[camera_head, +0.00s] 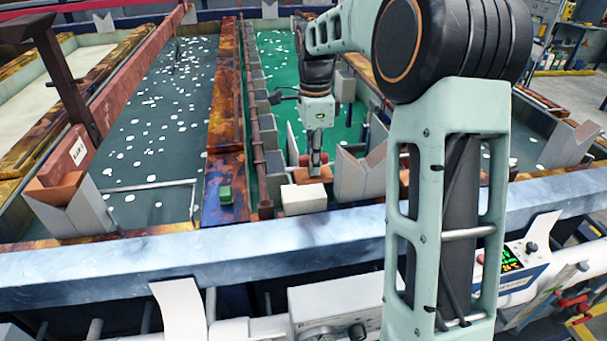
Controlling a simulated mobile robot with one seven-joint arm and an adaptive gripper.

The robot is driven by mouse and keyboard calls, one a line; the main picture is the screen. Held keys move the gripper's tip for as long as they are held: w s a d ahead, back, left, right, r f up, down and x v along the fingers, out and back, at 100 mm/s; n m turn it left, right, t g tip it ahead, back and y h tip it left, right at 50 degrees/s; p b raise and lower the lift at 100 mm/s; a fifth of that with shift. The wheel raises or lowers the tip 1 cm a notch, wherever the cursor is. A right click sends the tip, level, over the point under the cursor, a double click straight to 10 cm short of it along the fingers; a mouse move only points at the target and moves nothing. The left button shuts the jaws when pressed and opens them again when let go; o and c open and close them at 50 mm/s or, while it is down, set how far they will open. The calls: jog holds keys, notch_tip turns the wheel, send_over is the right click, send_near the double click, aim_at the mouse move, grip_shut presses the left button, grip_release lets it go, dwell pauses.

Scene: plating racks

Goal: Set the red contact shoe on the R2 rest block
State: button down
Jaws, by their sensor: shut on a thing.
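My gripper (316,166) points straight down over the near end of the green tank. It is shut on the red contact shoe (313,177), which shows as a small orange-red piece at the fingertips. A pale block (303,200) stands just in front of and below the shoe. I cannot tell whether the shoe touches that block or anything under it. No R2 mark is readable, so I cannot tell which block is R2.
A grey V-shaped support (360,176) stands close to the right of my gripper. A small green block (225,195) sits on the rusty divider to the left. A red-brown bar (115,97) rests on a V-support (72,213) at far left. A blue-grey rail (200,250) crosses in front.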

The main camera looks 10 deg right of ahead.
jog(key=w+f, duration=0.2)
jog(key=w+f+p, duration=0.1)
jog(key=w+f, duration=0.1)
jog(key=w+a+f, duration=0.1)
jog(key=w+f, duration=0.1)
jog(key=shift+f, duration=0.1)
jog(key=shift+w+f+p, duration=0.15)
jog(key=shift+f+p, duration=0.25)
jog(key=shift+f, duration=1.4)
jog(key=c, duration=1.9)
grip_release()
notch_tip(320, 180, up, 12)
jog(key=shift+b, duration=0.45)
